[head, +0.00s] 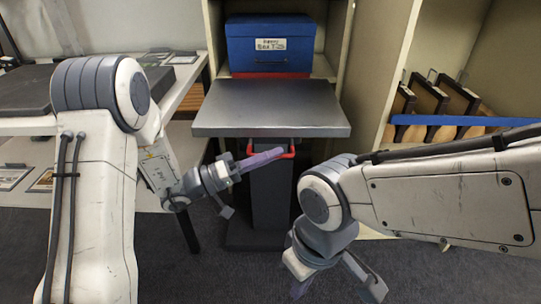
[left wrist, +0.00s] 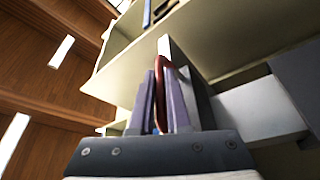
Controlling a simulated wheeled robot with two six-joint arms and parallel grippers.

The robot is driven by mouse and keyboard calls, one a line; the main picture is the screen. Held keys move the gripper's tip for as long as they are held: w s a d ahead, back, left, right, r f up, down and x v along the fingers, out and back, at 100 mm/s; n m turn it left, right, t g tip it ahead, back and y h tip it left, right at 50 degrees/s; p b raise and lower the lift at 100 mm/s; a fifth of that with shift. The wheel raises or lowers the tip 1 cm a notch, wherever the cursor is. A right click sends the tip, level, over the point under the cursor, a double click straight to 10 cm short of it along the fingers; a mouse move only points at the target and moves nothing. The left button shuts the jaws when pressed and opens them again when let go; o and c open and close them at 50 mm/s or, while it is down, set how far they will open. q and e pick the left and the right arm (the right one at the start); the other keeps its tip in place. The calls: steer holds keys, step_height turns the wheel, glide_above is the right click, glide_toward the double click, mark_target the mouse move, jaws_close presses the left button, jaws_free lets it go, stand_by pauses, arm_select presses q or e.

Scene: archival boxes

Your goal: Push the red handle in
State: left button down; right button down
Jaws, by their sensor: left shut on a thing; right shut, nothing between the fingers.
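The red handle (head: 291,149) is a small bar under the front edge of the grey platform (head: 270,108). My left gripper (head: 272,157) reaches it from the left, with its purple fingers shut on it. In the left wrist view the red handle (left wrist: 163,85) stands between the two fingers (left wrist: 159,100). Part of the handle is hidden by the fingers. My right gripper (head: 300,288) is low at the bottom of the head view, shut and empty, away from the handle.
A blue archival box (head: 270,45) with a white label sits on a red base in the shelf behind the platform. A dark column (head: 271,195) stands below the platform. A shelf with brown dividers (head: 430,98) and a blue bar is at right. A table (head: 190,85) is at left.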

arm_select(q)
steer(key=shift+f, duration=0.1)
steer(key=shift+w+a, duration=0.1)
steer(key=shift+w, duration=1.15)
steer(key=c, duration=0.9)
jaws_free()
steer(key=p+v, duration=0.3)
steer(key=v, duration=0.7)
steer(key=shift+s+a+f, duration=0.1)
steer(key=shift+a, duration=0.05)
